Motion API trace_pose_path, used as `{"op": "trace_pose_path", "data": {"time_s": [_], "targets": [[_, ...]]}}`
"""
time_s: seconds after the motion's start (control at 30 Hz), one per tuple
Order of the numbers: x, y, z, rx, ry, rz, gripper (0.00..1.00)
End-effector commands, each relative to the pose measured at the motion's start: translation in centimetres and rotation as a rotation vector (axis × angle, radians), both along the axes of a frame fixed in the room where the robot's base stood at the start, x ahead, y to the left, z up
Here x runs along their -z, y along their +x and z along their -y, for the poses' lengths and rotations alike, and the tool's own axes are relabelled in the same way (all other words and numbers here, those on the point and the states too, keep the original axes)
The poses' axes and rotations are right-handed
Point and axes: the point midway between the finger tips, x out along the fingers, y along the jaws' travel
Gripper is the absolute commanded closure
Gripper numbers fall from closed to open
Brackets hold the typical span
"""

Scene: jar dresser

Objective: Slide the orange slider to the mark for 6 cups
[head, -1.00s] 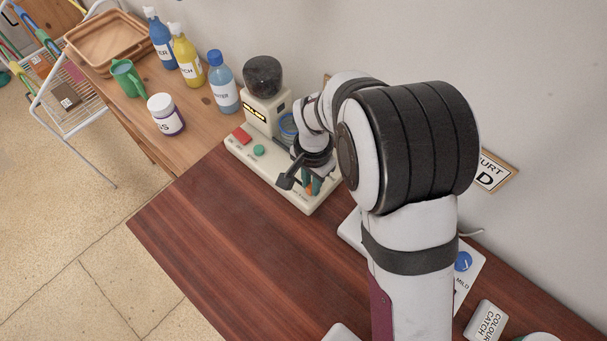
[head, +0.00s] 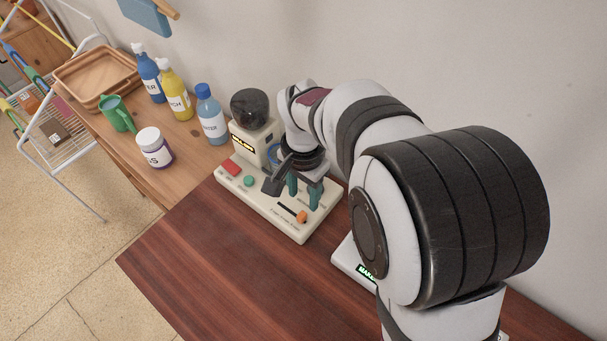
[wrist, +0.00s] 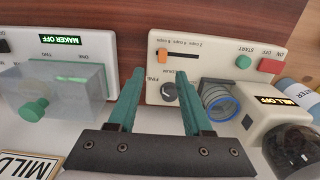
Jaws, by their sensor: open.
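The mill (head: 257,207) is a cream machine with a dark hopper on the table's back edge. Its orange slider (head: 301,216) sits at the right end of a dark slot in the head view, and at the slot's left end in the wrist view (wrist: 162,52). Cup labels run along the slot, too small to match surely to positions. My gripper (head: 304,190) has two teal fingers, open and empty, over the mill behind the slider. In the wrist view the slider shows beyond the gap between the fingertips (wrist: 160,76), apart from them.
On the mill are a green start button (wrist: 243,62), a red switch (wrist: 271,66), a dark knob (wrist: 169,92) and a blue-rimmed part (wrist: 221,106). The maker (wrist: 62,85) stands beside it. Bottles (head: 211,117) and a jar (head: 155,147) stand left. The table front is clear.

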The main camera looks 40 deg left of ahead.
Motion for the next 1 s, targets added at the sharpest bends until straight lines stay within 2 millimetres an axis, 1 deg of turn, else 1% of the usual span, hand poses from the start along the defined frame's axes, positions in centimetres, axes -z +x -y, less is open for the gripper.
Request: {"op": "trace_pose_path", "data": {"time_s": [0.03,0.1,0.2,0.3,0.43,0.77,0.83,0.87,0.93,0.97,1.0], "targets": [[-1.6,0.1,-0.1,0.002,0.005,0.003,0.5],[-3.6,0.1,-0.1,0.001,0.003,0.003,0.5],[-5.8,0.1,0.0,0.001,0.002,0.002,0.5],[-7.2,0.0,0.0,0.001,0.001,0.001,0.5],[-7.7,0.0,0.0,0.0,-0.001,-0.001,0.5],[-7.7,0.0,0.0,0.001,-0.001,-0.001,0.5],[-7.8,0.1,0.3,0.005,-0.001,-0.002,0.5],[-8.1,0.3,1.0,0.014,0.002,-0.003,0.5],[-9.1,1.0,4.4,0.059,0.01,-0.012,0.5],[-9.7,1.3,6.7,0.089,0.016,-0.018,0.5],[-10.5,1.3,10.4,0.135,0.026,-0.027,0.5]]}}
